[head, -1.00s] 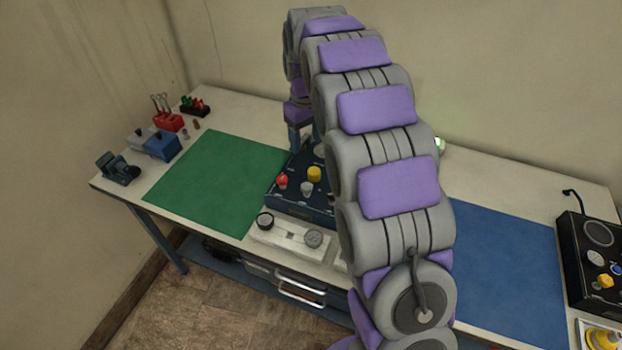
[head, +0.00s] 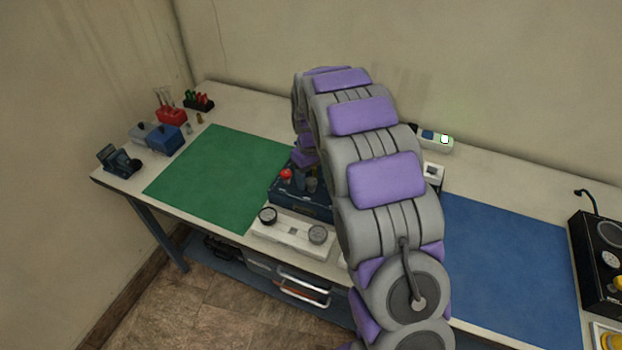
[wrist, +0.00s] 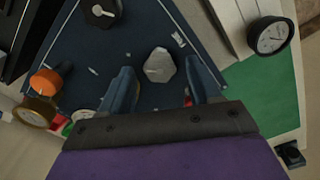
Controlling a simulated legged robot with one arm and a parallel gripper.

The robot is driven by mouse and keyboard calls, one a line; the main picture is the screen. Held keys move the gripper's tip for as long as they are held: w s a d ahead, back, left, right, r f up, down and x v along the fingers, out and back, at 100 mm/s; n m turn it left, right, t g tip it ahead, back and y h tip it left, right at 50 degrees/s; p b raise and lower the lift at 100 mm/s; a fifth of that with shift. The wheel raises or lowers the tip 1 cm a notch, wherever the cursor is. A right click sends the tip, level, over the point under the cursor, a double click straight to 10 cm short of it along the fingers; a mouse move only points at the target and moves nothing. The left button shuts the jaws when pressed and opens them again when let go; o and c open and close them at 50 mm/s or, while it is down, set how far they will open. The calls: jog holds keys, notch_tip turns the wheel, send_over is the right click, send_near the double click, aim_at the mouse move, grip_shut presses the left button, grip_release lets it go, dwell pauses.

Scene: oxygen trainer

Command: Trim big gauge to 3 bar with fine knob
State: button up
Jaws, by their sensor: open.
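The dark blue panel (head: 300,201) stands mid-bench, partly hidden by my arm. My gripper (wrist: 158,68) is open above the panel, its two blue-grey fingers apart. A light grey faceted knob (wrist: 160,65) shows between and just beyond the fingertips; I cannot tell whether either finger touches it. A black knob (wrist: 102,11) is farther up the panel. A red knob (head: 286,174) shows at the panel's left in the head view. A round white-faced gauge (wrist: 270,36) is beside the panel; its reading is too small to tell. I cannot tell which knob is the fine one.
A white block (head: 292,236) with round dials lies in front of the panel. The green mat (head: 215,178) and blue mat (head: 505,260) are bare. An orange knob (wrist: 46,82) is left in the wrist view. A black unit (head: 600,260) stands far right.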

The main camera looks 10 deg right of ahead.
jog(key=shift+f, duration=0.35)
jog(key=shift+c, duration=0.3)
jog(key=c, duration=1)
jog(key=shift+r+m+p, duration=0.1)
jog(key=shift+m+p, duration=0.3)
jog(key=shift+p, duration=0.1)
jog(key=m+p, duration=0.3)
jog(key=shift+r+m+p, duration=0.1)
jog(key=shift+m+p, duration=1.6)
jog(key=shift+m, duration=0.8)
